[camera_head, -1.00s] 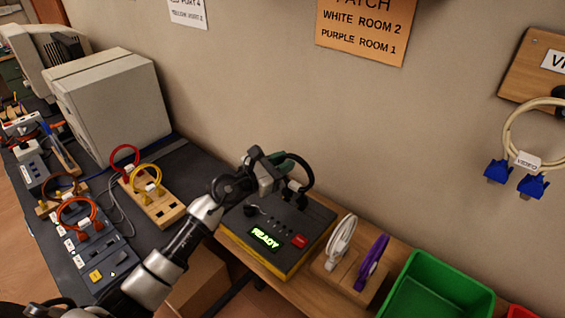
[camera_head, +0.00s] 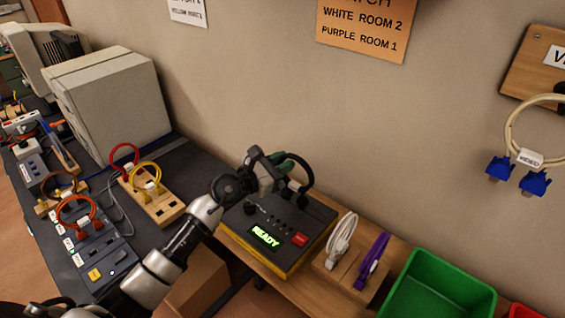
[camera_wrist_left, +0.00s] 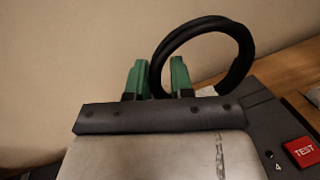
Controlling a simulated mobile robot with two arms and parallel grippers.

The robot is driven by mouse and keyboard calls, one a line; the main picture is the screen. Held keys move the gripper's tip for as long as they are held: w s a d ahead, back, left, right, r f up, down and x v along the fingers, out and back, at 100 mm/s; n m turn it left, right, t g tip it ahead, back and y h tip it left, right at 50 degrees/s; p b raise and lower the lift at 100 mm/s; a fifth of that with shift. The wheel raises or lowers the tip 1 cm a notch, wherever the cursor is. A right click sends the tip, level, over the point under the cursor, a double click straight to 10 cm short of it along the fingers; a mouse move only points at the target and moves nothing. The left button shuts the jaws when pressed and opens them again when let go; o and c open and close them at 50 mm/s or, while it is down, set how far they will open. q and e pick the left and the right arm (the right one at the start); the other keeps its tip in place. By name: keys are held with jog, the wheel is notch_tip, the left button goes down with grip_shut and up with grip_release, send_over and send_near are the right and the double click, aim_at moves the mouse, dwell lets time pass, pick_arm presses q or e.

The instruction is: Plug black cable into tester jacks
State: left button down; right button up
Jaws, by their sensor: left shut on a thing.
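The black cable (camera_head: 307,172) is a thick loop above the back of the tester. My left gripper (camera_head: 279,168) is shut on it near one end. In the left wrist view the green fingertips (camera_wrist_left: 157,80) stand either side of the cable's end, and the cable loop (camera_wrist_left: 247,45) arches to the right. The tester (camera_head: 318,222) is a dark box with a yellow base, a green READY display (camera_head: 265,237) and a red TEST button (camera_head: 300,239). The gripper hides the plug ends, so I cannot tell whether they touch the jacks. My right gripper is not in view.
A wooden holder (camera_head: 340,278) with a white cable (camera_head: 341,240) and a purple cable (camera_head: 373,258) stands right of the tester. A green bin (camera_head: 440,290) is beyond it. A wooden block (camera_head: 155,203) with red and yellow cables is to the left. The wall is close behind.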

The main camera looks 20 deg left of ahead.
pick_arm(q)
jog(key=shift+f, duration=0.25)
dwell(0.5)
jog(key=shift+c, duration=1.3)
grip_release()
jog(key=v, duration=0.7)
jog(key=shift+s, duration=0.25)
jog(key=shift+a, duration=0.15)
